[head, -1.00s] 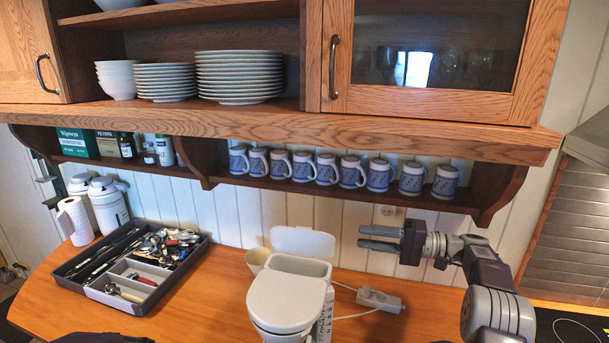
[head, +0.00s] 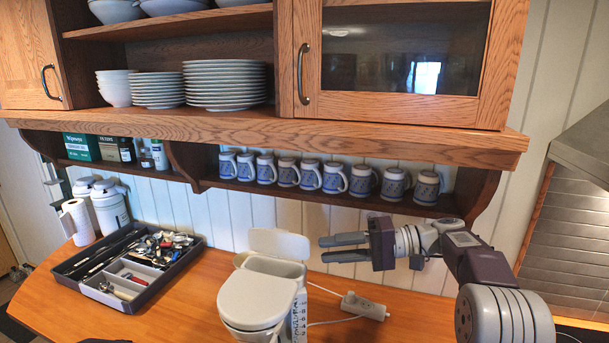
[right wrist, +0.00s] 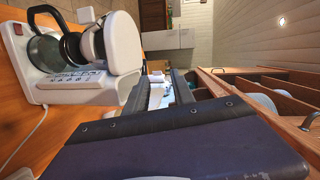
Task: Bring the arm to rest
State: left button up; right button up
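My right gripper (head: 344,248) reaches in from the right in the head view. It is raised above the counter, with its fingers pointing left and a gap between them; nothing is held. In the right wrist view its two dark fingers (right wrist: 158,97) also stand apart, with only background between them. The right arm bends from the lower right corner. My left gripper is not in view. The utensil tray (head: 151,296) lies on the counter at left, full of cutlery and utensils in its compartments.
A white coffee machine (head: 258,300) stands on the counter, left of and below the right gripper; it also shows in the wrist view (right wrist: 75,88). A power strip (head: 364,306) lies beside it. A row of mugs (head: 308,176) sits on the shelf above. A range hood (head: 585,140) is at right.

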jog(key=s+a+f+m+g+h, duration=0.25)
jog(key=s+f+h, duration=0.55)
jog(key=s+f, duration=0.7)
jog(key=s+d+f+n+t+h, duration=0.1)
jog(key=s+d+f+h, duration=0.3)
jog(key=d+f, duration=0.3)
jog(key=s+d+f+t+h+b, duration=0.1)
jog(key=s+d+f+h, duration=0.2)
jog(key=d+f, duration=0.4)
jog(key=shift+s+f+n+h, duration=0.35)
jog(key=shift+s+h, duration=0.05)
jog(key=shift+s+d, duration=0.1)
jog(key=shift+d, duration=0.05)
